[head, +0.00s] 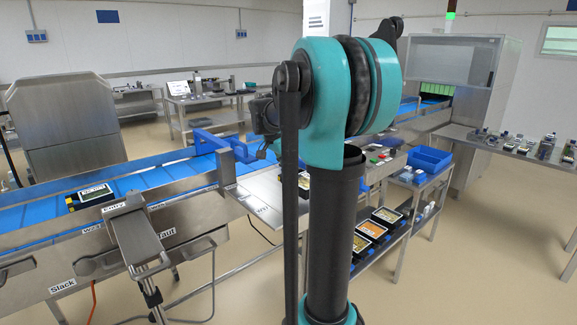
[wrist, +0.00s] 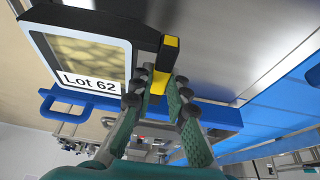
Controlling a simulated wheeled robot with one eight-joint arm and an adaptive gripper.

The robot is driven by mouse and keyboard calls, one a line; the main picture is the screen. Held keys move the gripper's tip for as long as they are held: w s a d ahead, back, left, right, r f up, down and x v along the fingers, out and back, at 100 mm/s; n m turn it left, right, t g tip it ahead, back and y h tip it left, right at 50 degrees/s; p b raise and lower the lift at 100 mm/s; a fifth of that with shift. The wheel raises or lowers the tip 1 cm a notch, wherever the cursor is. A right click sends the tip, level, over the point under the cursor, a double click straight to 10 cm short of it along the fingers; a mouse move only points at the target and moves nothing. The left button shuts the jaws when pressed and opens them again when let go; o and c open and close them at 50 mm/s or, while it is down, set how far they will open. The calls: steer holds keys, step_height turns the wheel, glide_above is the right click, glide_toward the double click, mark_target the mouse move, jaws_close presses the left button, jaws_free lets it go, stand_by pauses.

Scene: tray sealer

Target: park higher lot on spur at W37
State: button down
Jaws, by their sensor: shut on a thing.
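My gripper (wrist: 160,82) is shut on the yellow-and-black end tab of a dark-framed tray, Lot 62 (wrist: 88,52), in the wrist view. The tray has a yellowish window and a white label. Another dark tray (head: 91,195) with a white label and a yellow tab lies on the blue conveyor at left in the head view; its lot number is too small to read. A bare steel plate (head: 262,190) joins the conveyor's right side; its edge label is unreadable. In the head view my arm hides the gripper and part of this plate.
A blue guard frame (head: 215,143) spans the conveyor (head: 140,181). A steel panel on a post (head: 136,236) stands in front. A shelf cart at right holds several food trays (head: 370,230) and a blue bin (head: 429,159). Open floor lies at lower right.

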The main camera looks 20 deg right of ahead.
steer(key=shift+f, duration=2.05)
steer(key=shift+r, duration=0.1)
steer(key=c, duration=1.4)
jaws_free()
steer(key=c, duration=0.3)
steer(key=shift+c, duration=0.2)
